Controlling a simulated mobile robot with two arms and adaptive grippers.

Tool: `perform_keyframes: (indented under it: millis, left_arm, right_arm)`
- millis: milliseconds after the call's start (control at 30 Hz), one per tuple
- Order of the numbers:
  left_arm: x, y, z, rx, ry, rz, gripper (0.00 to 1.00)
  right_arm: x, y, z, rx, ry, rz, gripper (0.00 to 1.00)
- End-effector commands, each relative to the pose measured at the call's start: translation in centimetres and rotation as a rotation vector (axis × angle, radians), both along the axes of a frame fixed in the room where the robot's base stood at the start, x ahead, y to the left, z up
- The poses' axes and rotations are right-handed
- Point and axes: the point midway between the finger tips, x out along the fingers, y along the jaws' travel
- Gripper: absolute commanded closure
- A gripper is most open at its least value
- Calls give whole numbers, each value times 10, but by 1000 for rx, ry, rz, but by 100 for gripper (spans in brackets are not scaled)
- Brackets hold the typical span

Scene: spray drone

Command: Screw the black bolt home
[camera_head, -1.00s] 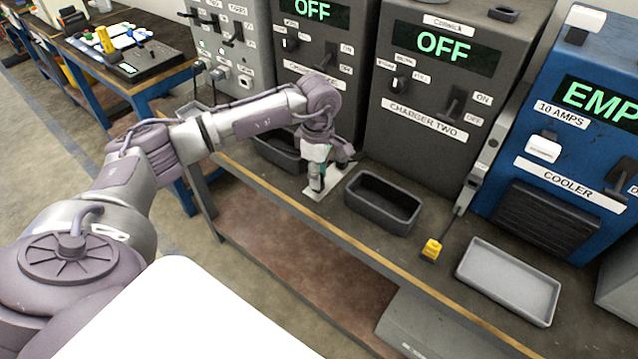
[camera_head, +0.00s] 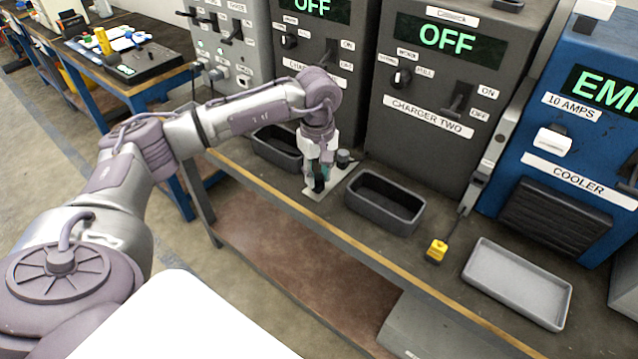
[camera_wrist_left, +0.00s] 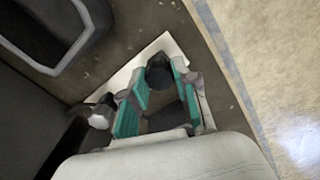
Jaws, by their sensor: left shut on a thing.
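The black bolt (camera_wrist_left: 159,72) shows as a dark round head between the teal-padded fingertips of my left gripper (camera_wrist_left: 158,85) in the left wrist view. The gripper is shut on it. In the head view my left gripper (camera_head: 320,177) points down at the bench, with the dark bolt (camera_head: 319,185) low between its fingers. A thin white plate (camera_head: 338,176) lies beneath; it also shows in the left wrist view (camera_wrist_left: 122,80). The bolt's shaft and how deep it sits are hidden. My right gripper is not in view.
A second fastener-like piece, pale with a dark part (camera_wrist_left: 100,118), stands beside the gripper. A dark open tray (camera_head: 385,203) is close on the right, another dark tray (camera_head: 275,147) behind. A yellow piece (camera_head: 437,250) and grey tray (camera_head: 517,283) are farther right. Charger cabinets (camera_head: 430,100) stand behind.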

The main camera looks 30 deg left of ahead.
Motion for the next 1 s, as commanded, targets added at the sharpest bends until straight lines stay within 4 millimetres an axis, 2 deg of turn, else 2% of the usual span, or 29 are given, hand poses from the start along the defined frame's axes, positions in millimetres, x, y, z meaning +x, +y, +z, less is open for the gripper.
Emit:
perform_keyframes:
  millis: [100, 433, 567, 867, 1000]
  left_arm:
    - [1, 0, -3, 2, -2, -153, 100]
    - [0, 1, -2, 1, -2, -590, 100]
    - [0, 1, -1, 1, -1, -656, 100]
    - [0, 1, -2, 2, -1, -671, 100]
    - [1, 1, -4, 4, -3, -830, 100]
  right_arm:
    - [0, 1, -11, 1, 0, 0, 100]
    - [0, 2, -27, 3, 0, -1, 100]
    - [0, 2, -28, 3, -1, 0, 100]
    - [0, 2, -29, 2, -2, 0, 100]
    - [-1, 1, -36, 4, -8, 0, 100]
